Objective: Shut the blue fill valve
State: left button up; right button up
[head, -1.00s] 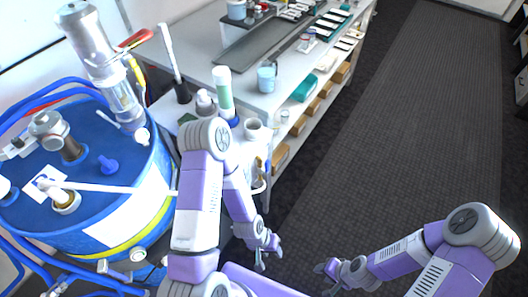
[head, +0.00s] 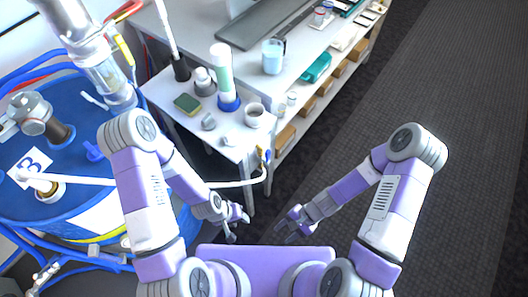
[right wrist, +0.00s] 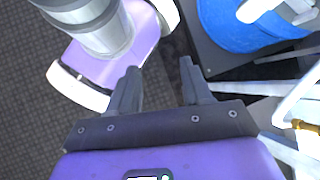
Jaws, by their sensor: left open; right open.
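A small blue fitting (head: 93,150) sits on top of the blue drum (head: 75,110); I cannot tell whether it is the blue fill valve. Blue hoses with metal fittings (head: 42,277) run along the drum's lower side, where a valve handle is not clear. My left gripper (head: 238,228) is open and empty, low and to the right of the drum. My right gripper (head: 283,230) is open and empty, further right over the floor. In the right wrist view its fingers (right wrist: 159,68) are apart with nothing between them, and the blue drum (right wrist: 235,25) shows at upper right.
A small white side table (head: 232,135) holds a green-white bottle (head: 222,75), a cup (head: 255,115) and a sponge (head: 187,103). A long bench (head: 290,50) stands behind it. A white pipe (head: 90,181) crosses the drum. Open dark floor (head: 440,130) lies to the right.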

jog(key=w+a+r+m+t+y+b, duration=0.1)
jog(key=w+a+r+m+y, duration=0.1)
jog(key=w+a+m+y, duration=0.25)
jog(key=m+t+y+b, duration=0.2)
jog(key=m+t+y, duration=0.2)
jog(key=m+t, duration=0.85)
send_near(270, 153)
jog(key=s+x, duration=0.1)
jog(key=x, duration=0.2)
jog(key=shift+t+h, duration=0.25)
jog(key=shift+h, duration=0.1)
jog(key=b+x, duration=0.1)
jog(key=x, duration=0.6)
jog(key=shift+w+a+r, duration=0.1)
jog(key=shift+w+a, duration=0.1)
jog(key=shift+w, duration=0.05)
jog(key=shift+w+a+b, duration=0.2)
jog(key=shift+a+b, duration=0.1)
jog(key=shift+a, duration=0.05)
jog(key=shift+c, duration=0.5)
grip_shut()
